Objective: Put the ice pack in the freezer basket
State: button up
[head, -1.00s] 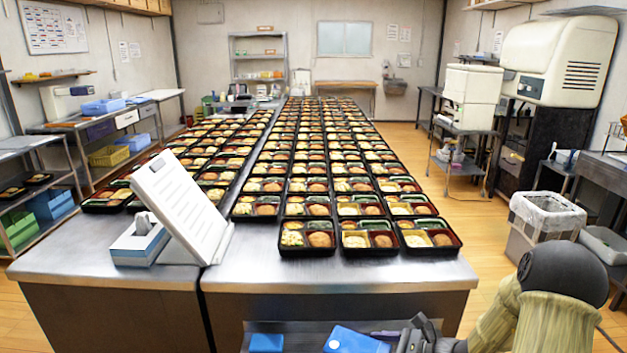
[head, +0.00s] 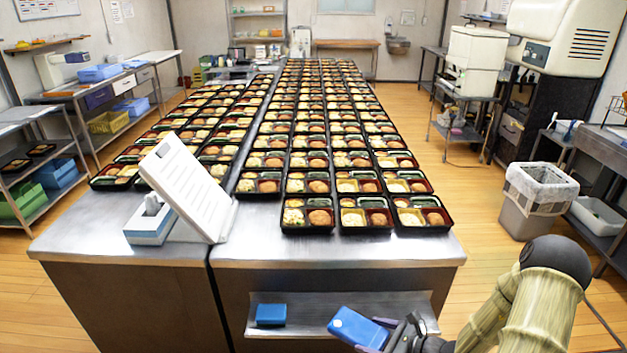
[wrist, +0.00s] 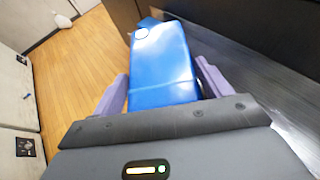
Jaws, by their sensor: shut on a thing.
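My gripper (head: 378,335) is at the bottom of the head view, in front of the steel table. It is shut on a blue ice pack (head: 353,327), a flat block with rounded corners. The wrist view shows the ice pack (wrist: 163,65) between the two purple fingers, pointing away from my gripper (wrist: 163,90). In the head view the pack overlaps the low steel shelf (head: 310,312); I cannot tell whether it touches it. I cannot pick out a freezer basket for certain.
A smaller blue block (head: 271,314) lies on the low shelf's left part. Rows of filled bento trays (head: 308,218) cover the steel table (head: 330,251). A tilted white panel (head: 187,188) stands at front left. A lined bin (head: 538,200) stands right; open floor (head: 478,200) lies between.

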aim_at(369, 336)
jog(key=shift+r+p, duration=2.3)
jog(key=shift+p, duration=0.6)
jog(key=shift+a, duration=0.15)
jog(key=shift+w+a+r+m+t, duration=0.1)
jog(key=shift+a+m+t, duration=0.2)
jog(key=shift+m+t, duration=0.15)
jog(key=shift+w+a+r+m+t+h, duration=0.1)
jog(key=shift+a+m+t+h, duration=0.1)
jog(key=shift+m+t+h, duration=0.6)
jog(key=shift+d+f+m+t+h, duration=0.15)
jog(key=shift+m+t+h, duration=0.1)
jog(key=shift+m+h, duration=0.25)
jog(key=shift+d+f+m+t+h, duration=0.1)
jog(key=shift+d+m+t+h, duration=0.1)
jog(key=shift+m+h, duration=0.25)
jog(key=shift+s+d+m+t+h, duration=0.2)
jog(key=shift+d+m+t+h, duration=0.1)
jog(key=shift+t+h, duration=0.15)
jog(key=shift+a, duration=0.15)
